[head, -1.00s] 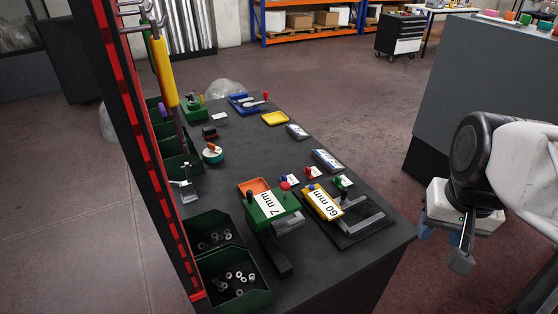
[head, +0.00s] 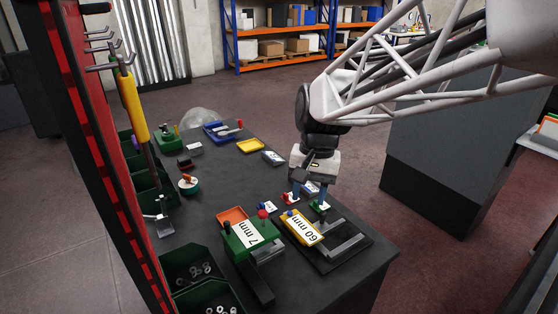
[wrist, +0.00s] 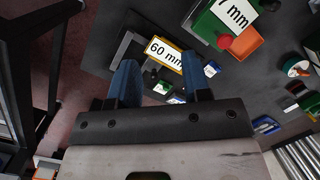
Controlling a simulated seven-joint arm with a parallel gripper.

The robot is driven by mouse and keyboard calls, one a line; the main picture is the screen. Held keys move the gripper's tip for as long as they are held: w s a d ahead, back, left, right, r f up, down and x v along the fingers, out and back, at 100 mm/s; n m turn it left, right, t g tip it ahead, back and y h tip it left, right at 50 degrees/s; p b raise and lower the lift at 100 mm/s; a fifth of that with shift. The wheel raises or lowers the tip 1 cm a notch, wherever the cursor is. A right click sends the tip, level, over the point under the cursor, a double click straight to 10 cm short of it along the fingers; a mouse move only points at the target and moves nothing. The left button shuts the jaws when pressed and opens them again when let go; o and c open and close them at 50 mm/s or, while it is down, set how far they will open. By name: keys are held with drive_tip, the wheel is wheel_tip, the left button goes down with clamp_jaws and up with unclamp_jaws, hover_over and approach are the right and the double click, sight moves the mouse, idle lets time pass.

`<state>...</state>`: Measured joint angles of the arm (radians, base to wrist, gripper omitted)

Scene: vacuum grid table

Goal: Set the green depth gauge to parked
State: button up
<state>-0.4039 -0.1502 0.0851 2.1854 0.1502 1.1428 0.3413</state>
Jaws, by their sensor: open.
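The green gauge (head: 236,247) with a white "7 mm" label stands on the dark table's near part, with a red knob on top and a dark bar reaching toward the front. In the wrist view the green gauge (wrist: 204,26) is at the top, right of centre, cut off by the edge. My gripper (head: 309,200) points down over the table, right of the green gauge and behind the yellow 60 mm gauge. Its blue fingers are apart. In the wrist view my gripper (wrist: 160,66) shows no object clearly held.
A yellow "60 mm" gauge (head: 303,228) on a dark base is right of the green one. Small tags with blue, red and green knobs (head: 288,198) lie near my fingers. A tool rack rises at the left.

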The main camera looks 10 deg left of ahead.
sight(227, 221)
drive_tip(key=w+a+f+g, duration=0.1)
drive_tip(key=a+f, duration=0.2)
drive_tip(key=a, duration=0.7)
drive_tip(key=w+a+f+g, duration=0.1)
drive_tip(key=a+f, duration=0.2)
drive_tip(key=a, duration=0.6)
drive_tip(key=shift+w+a+g+h, duration=0.4)
drive_tip(key=shift+s+f, duration=0.1)
drive_tip(key=shift+f, duration=0.05)
drive_tip(key=shift+x, duration=3.7)
drive_tip(key=shift+c, duration=0.2)
clamp_jaws()
